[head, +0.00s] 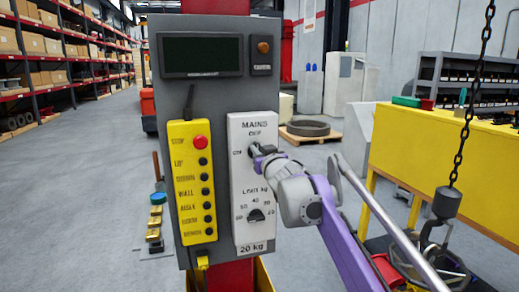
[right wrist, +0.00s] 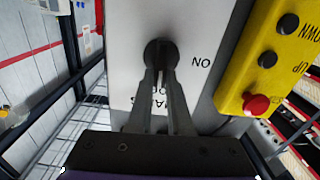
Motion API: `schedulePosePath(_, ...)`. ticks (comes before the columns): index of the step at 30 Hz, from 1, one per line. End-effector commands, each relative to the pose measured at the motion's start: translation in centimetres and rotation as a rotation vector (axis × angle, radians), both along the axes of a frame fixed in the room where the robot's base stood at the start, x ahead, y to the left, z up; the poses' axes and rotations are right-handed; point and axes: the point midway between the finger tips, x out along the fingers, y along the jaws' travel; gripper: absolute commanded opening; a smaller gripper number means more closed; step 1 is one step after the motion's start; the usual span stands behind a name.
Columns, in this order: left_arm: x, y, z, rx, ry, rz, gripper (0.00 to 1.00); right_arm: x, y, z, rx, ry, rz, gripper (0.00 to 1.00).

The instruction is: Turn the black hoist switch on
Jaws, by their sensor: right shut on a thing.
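The black hoist switch (right wrist: 160,52) is a round black knob under the word MAINS on a white panel (head: 240,190). The panel has OFF above the knob and ON to its left in the head view. My right gripper (head: 258,150) reaches the knob from the right and covers most of it there. In the right wrist view, the two fingers (right wrist: 162,75) are shut on the knob's raised grip. The exact direction of the grip is hard to tell. My left gripper is in neither view.
A yellow pendant (head: 193,215) with a red stop button hangs left of the panel. A lower black dial (head: 257,215) is marked in kg. A dark screen (head: 201,56) sits above. A chain with a hook (head: 445,203) hangs at right, before a yellow bench (head: 450,160).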

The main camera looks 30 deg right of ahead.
Motion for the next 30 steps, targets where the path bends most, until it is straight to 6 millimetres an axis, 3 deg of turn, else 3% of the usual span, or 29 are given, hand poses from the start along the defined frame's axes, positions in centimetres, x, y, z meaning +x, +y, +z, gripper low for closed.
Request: schedulePosePath(30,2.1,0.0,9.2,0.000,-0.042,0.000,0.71,0.4,1.4,-0.3,-0.880,0.207,-0.001,0.00)
